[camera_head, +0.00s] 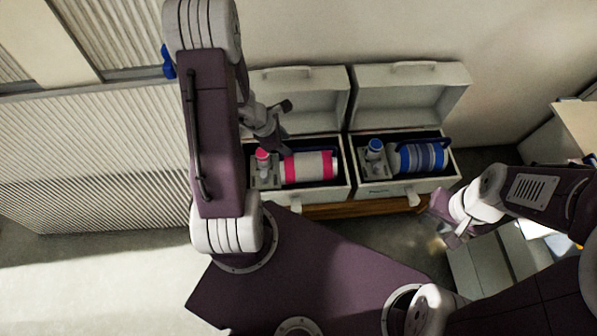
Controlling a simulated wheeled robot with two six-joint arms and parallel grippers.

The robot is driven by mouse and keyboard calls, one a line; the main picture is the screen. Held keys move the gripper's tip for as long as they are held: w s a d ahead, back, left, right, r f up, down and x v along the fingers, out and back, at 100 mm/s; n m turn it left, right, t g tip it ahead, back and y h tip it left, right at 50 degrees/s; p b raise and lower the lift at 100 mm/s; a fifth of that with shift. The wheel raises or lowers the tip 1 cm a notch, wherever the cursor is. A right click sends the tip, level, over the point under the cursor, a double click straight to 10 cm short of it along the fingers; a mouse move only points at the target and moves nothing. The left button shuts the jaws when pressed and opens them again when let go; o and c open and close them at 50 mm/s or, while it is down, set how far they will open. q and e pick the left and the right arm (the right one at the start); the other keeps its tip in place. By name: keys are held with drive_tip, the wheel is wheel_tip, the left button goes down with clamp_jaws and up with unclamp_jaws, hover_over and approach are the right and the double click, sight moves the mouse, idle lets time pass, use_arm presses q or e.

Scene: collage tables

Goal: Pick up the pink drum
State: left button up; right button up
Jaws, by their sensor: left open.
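The pink drum (312,167), a cylinder with pink bands around a pale middle, lies on its side in the open left case (318,195). A small pink-topped part (263,160) is beside it on the left in the same case. My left gripper (284,125) is open above the back left of the drum, with nothing visible between its fingers. I cannot tell its exact height over the drum. My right gripper (449,232) is off to the right, in front of the right case, and its jaws are too small to read.
A second open case (411,187) stands close on the right, holding a blue striped drum (422,157) and a blue-topped part (375,147). Both raised lids stand behind, near the wall. The cases rest on a wooden surface (352,208). A grey cabinet (487,262) is at right.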

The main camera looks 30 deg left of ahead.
sight(292, 149)
use_arm(q)
drive_tip(key=x, duration=0.2)
drive_tip(key=shift+w+f+b, duration=0.1)
drive_tip(key=shift+f+b, duration=0.2)
drive_tip(key=shift+b, duration=0.1)
drive_tip(key=b+x, duration=0.2)
drive_tip(key=x, duration=0.3)
drive_tip(key=shift+a+f+b, duration=0.15)
drive_tip(key=shift+a+b, duration=0.2)
drive_tip(key=shift+b, duration=0.05)
use_arm(e)
wheel_tip(292, 149, down, 4)
drive_tip(key=shift+f, duration=0.15)
use_arm(q)
clamp_jaws()
drive_tip(key=shift+r, duration=0.2)
